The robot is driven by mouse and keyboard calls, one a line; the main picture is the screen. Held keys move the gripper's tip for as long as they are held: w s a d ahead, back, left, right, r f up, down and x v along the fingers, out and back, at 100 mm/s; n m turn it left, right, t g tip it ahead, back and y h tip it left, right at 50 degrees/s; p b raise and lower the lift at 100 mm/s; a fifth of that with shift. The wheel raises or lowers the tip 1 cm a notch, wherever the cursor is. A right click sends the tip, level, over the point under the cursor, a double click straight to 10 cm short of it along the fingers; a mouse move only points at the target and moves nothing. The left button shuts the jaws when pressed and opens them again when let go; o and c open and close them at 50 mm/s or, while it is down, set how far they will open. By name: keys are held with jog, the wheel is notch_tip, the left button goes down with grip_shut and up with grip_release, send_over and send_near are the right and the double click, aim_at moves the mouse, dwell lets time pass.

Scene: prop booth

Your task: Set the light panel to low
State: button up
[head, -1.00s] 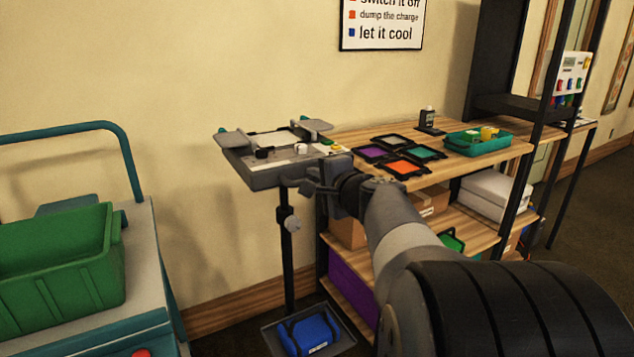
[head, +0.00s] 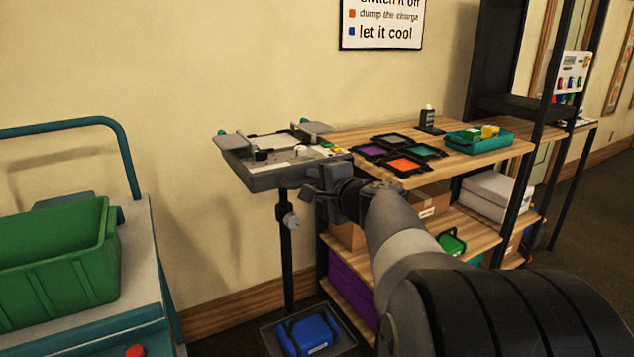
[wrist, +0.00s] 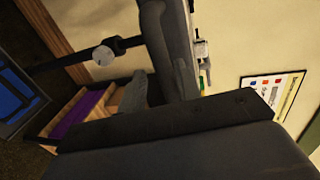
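The light panel (head: 265,178) is a shallow grey unit on a black stand, with flaps at its upper corners. Its top carries a black knob (head: 261,154), a white knob (head: 301,150) and small green and yellow parts at the right end. My gripper (head: 312,190) is just in front of and below the panel's front right edge; I cannot tell whether it touches. Its fingers are dark and small in the head view, so their opening is unclear. In the wrist view the panel's grey side (wrist: 168,45) shows sideways, close beyond my dark gripper body. The panel's setting is not readable.
A wooden shelf (head: 480,160) stands close to the right, with coloured framed squares and a teal tray (head: 478,141). A cart with a green bin (head: 60,255) is at the left. A blue object (head: 308,335) lies in a floor tray below the stand.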

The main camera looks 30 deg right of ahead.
jog(key=shift+s+r, duration=0.1)
jog(key=shift+r, duration=0.05)
jog(key=p+v, duration=0.1)
jog(key=v, duration=0.9)
jog(key=shift+s, duration=0.3)
jog(key=b+x, duration=0.1)
jog(key=x, duration=1)
jog(key=shift+r, duration=0.1)
jog(key=shift+s+r, duration=0.1)
jog(key=shift+r, duration=0.15)
